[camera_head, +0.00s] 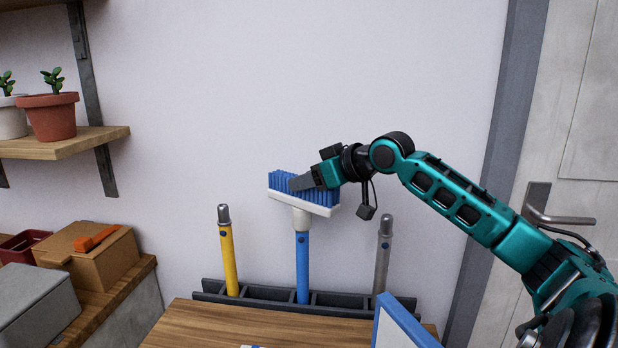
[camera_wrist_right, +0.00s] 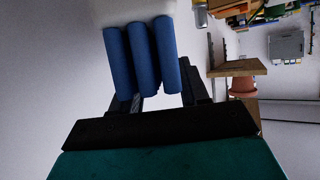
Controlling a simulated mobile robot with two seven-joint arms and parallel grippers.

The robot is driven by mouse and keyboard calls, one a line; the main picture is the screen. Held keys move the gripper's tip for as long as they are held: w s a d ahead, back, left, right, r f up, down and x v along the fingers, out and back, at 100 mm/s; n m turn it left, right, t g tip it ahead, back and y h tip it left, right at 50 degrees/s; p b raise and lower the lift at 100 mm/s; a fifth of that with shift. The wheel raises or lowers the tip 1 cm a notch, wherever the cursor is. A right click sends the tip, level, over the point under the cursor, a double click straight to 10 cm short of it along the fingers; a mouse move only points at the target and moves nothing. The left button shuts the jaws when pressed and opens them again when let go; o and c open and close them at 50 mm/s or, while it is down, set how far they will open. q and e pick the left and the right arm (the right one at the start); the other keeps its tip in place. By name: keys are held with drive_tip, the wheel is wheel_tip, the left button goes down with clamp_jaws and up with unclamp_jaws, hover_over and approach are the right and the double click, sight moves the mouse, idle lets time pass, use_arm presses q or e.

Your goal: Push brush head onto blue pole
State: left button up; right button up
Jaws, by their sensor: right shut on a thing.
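The brush head (camera_head: 318,208) has blue bristles pointing up and a white base with a socket below. In the head view it sits at the top of the upright blue pole (camera_head: 302,265), its socket in line with and meeting the pole's upper end. I cannot tell how deep the pole is in the socket. My right gripper (camera_head: 299,184) comes from the right and is shut on the brush head at its bristles. In the right wrist view the blue bristles (camera_wrist_right: 143,57) show between the fingers; the socket and pole are hidden there. My left gripper is not in view.
A yellow pole (camera_head: 228,262) and a grey pole (camera_head: 382,258) stand either side in the dark rack (camera_head: 262,298). A wooden table (camera_head: 195,328) and a blue-edged panel (camera_head: 398,328) are in front. Shelves with pots and boxes are left; a door handle (camera_head: 540,205) is right.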

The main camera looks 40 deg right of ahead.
drive_tip(key=shift+f, duration=0.1)
drive_tip(key=o, duration=1)
drive_tip(key=shift+c, duration=0.2)
drive_tip(key=shift+s, duration=0.15)
drive_tip(key=b+v, duration=0.1)
drive_tip(key=v, duration=1.1)
drive_tip(key=shift+s, duration=0.35)
